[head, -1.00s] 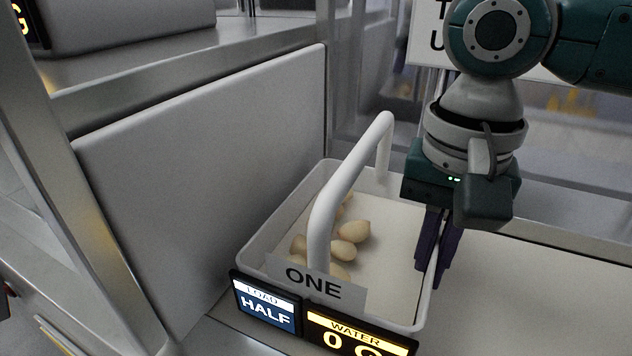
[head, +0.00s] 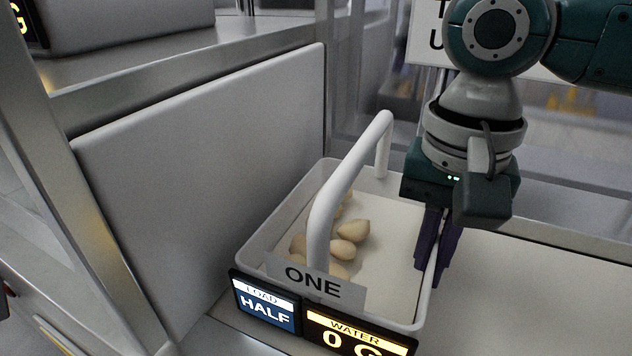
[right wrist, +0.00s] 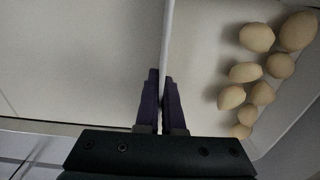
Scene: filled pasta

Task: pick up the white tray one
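The white tray one (head: 387,190) stands on the counter with a tall white arched handle over it and a label reading "ONE" (head: 313,282) at its front. Several pale filled pasta pieces (head: 343,248) lie in its left part; they also show in the right wrist view (right wrist: 257,38). My right gripper (head: 434,270) points down at the tray's right wall. In the right wrist view its dark purple fingers (right wrist: 162,88) lie close together, one on each side of the thin wall, and look shut on it. My left gripper is not in view.
Display signs reading "LOAD HALF" (head: 266,305) and "WATER" (head: 357,334) stand in front of the tray. A grey upright panel (head: 205,160) rises on its left. The pale counter surface (head: 530,300) right of the tray is clear.

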